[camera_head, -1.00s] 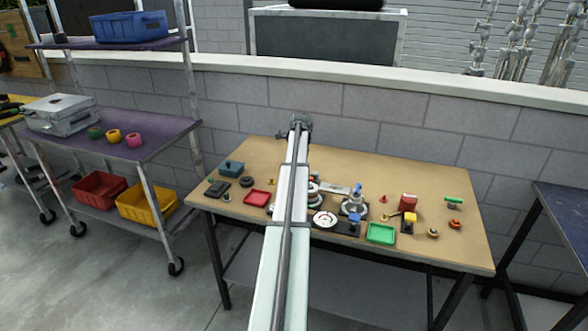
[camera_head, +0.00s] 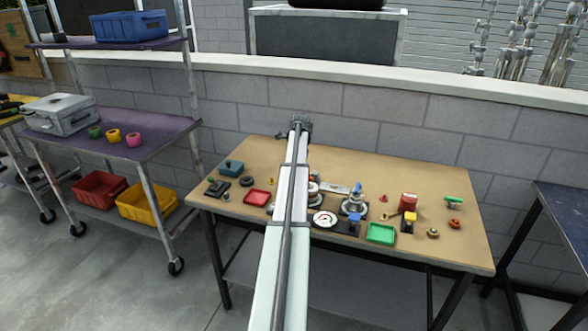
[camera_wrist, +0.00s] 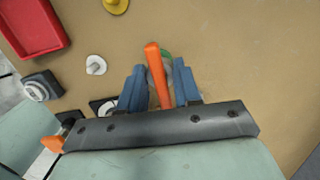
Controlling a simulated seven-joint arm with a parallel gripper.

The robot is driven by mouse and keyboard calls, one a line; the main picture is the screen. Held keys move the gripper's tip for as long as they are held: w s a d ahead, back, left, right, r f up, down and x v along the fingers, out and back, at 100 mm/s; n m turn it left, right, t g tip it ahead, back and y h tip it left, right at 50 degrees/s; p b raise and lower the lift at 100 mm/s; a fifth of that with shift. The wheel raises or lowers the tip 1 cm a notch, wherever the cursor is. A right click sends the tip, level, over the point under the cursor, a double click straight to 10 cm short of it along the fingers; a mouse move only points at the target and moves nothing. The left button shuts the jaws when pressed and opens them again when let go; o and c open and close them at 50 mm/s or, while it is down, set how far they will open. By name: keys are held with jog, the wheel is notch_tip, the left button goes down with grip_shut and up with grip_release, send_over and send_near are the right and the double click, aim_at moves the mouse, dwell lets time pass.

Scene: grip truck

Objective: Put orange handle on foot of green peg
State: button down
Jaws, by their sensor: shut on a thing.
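In the wrist view my gripper (camera_wrist: 159,69) has its blue fingers closed on either side of the orange handle (camera_wrist: 154,62), a long bar that points away from the wrist. A green piece (camera_wrist: 167,53), perhaps the green peg, shows only in part behind the handle. A rounded grey shape also shows beside it. The handle overlaps both in the picture; I cannot tell whether it touches them. In the head view my arm hides the fingers and the handle.
The wrist view shows a red tray (camera_wrist: 32,24), a yellow piece (camera_wrist: 118,5), a pale knob (camera_wrist: 96,65) and a dark block (camera_wrist: 42,86). Bare tabletop lies to the right. In the head view a green tray (camera_head: 381,234) and several small parts crowd the table (camera_head: 345,287).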

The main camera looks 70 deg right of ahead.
jog(key=shift+f, duration=1.3)
dwell(1.7)
jog(key=c, duration=0.7)
grip_release()
jog(key=shift+o, duration=0.2)
jog(key=shift+o, duration=1.4)
jog(key=shift+r, duration=0.1)
jog(key=shift+r, duration=3.65)
